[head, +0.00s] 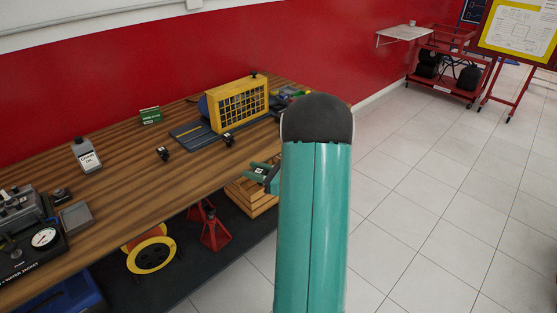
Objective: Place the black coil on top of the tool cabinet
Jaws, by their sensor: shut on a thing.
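My gripper (264,174) is at the front edge of the wooden workbench, left of my green arm link, which hides part of it. It is shut on a small dark thing, which I take to be the black coil; its shape is mostly hidden. Two similar small black parts, a left one (163,153) and a right one (228,139), stand on the bench. I cannot make out a tool cabinet in this view.
Below are a yellow reel (150,248) and red stands (214,230). A red cart (441,90) stands far right. The tiled floor (440,200) is clear.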

